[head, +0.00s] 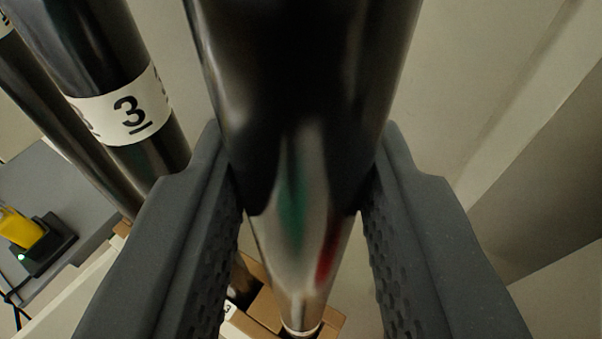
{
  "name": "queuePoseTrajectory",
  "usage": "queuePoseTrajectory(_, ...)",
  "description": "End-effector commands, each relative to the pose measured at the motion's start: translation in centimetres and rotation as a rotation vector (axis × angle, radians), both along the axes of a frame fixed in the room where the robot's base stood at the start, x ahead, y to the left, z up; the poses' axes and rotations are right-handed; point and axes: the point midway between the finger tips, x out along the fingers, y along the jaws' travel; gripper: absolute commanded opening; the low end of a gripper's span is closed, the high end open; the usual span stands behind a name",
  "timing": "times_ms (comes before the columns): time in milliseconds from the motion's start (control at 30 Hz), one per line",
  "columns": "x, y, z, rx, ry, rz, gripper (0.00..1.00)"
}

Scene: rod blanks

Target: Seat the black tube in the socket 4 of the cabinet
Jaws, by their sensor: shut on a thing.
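The black tube (305,75) fills the middle of the head view, close to the camera. It stands about upright, with a shiny metal-like lower part (300,255) that reflects green and red. My gripper (303,195) is shut on it, with one dark finger on each side. The tube's lower end meets or overlaps a brown block (328,322) at the bottom of the picture. I cannot tell whether the end is inside a socket or above it. No socket number 4 can be read. A small white label with a 3 (228,308) shows left of the tube's lower end.
Another black tube with a white band marked 3 (127,108) stands close on the left, with a further dark tube (60,125) beyond it. A yellow object (20,228) sits in a black holder on a grey surface at far left. A pale wall and ledge lie right.

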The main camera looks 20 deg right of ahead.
Motion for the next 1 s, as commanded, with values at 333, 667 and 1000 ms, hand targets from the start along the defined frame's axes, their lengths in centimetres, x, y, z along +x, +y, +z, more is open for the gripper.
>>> queuePoseTrajectory(333, 0.0, 0.0, -3.1, 0.000, 0.001, -0.001, 0.00)
queuePoseTrajectory(667, 0.0, 0.0, -4.0, 0.000, 0.001, -0.001, 0.00)
queuePoseTrajectory(1000, 0.0, 0.0, -3.9, -0.001, 0.000, -0.001, 0.00)
